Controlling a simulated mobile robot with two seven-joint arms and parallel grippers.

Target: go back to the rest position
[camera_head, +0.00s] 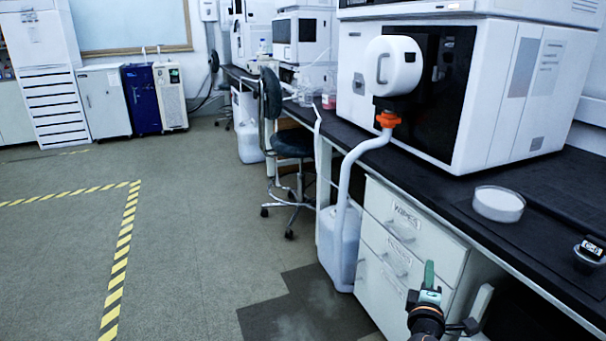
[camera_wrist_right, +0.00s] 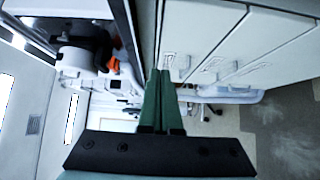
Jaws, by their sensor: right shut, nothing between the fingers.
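My right gripper (camera_head: 429,272) is at the bottom of the head view, in front of the white drawers under the bench. Its green fingers point up and are shut together with nothing between them. In the right wrist view the green fingers (camera_wrist_right: 159,82) also lie closed against each other, empty. My left gripper is in neither view.
A black bench top (camera_head: 440,185) runs along the right, with a large white instrument (camera_head: 530,95) and a round white dish (camera_head: 498,203) on it. The drawer cabinet (camera_head: 400,245) is close to my right gripper. A stool (camera_head: 290,145) stands further back. The floor at left is clear.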

